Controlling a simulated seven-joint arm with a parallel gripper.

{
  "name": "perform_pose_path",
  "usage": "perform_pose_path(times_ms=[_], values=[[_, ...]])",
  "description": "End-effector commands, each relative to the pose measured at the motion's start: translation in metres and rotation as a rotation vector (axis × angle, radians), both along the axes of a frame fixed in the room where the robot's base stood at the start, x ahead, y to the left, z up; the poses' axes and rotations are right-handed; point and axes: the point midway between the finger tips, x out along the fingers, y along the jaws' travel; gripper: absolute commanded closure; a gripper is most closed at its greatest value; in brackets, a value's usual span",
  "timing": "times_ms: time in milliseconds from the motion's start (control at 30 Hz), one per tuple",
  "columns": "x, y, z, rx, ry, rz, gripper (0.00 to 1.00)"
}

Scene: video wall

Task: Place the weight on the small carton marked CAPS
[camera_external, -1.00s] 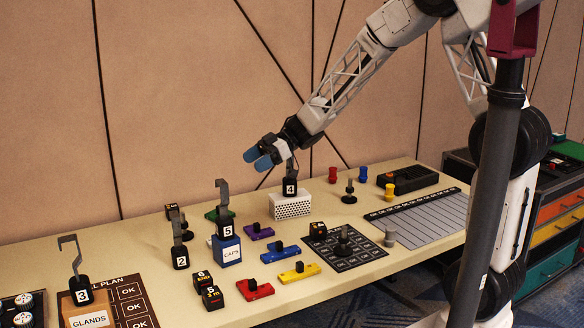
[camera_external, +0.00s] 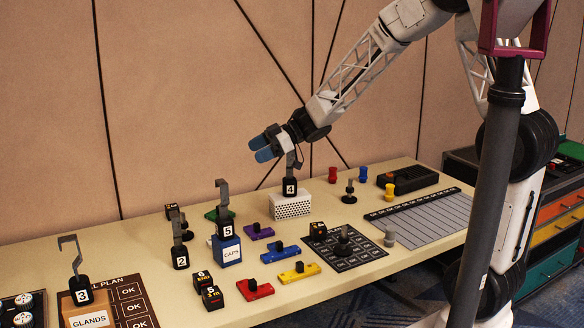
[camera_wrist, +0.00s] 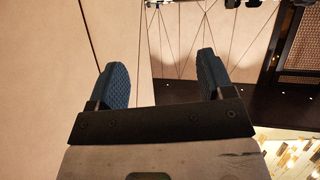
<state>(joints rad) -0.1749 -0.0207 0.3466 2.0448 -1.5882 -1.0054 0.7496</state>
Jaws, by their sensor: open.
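The small carton marked CAPS (camera_external: 230,252) is blue with a white label and stands on the table left of centre. A dark weight with a hook, numbered 5 (camera_external: 227,229), sits upright on top of it. Other hooked weights show: number 2 (camera_external: 180,257) on the table, number 3 (camera_external: 81,290) on the GLANDS carton (camera_external: 90,318), and number 4 (camera_external: 290,187) on a white perforated box (camera_external: 292,207). My gripper (camera_external: 263,148) is open and empty, raised above and left of weight 4.
Coloured blocks with knobs, such as the yellow one (camera_external: 298,273), lie mid-table. A dark checklist mat (camera_external: 350,262) holds a black piece. A grey slatted panel (camera_external: 425,222) lies at right. The wall (camera_external: 180,90) rises behind the table.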

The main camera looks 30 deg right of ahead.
Motion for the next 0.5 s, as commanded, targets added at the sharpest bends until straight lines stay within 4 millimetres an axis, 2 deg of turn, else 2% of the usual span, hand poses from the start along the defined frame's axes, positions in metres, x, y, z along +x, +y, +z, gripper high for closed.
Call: perform_pose_path(times_ms=[267, 367, 500], values=[[0.013, -0.065, 0.055, -0.081, -0.144, -0.413, 0.26], [0.01, -0.096, 0.07, -0.126, -0.165, -0.57, 0.26], [-0.005, -0.142, 0.086, -0.194, -0.156, -0.78, 0.26]])
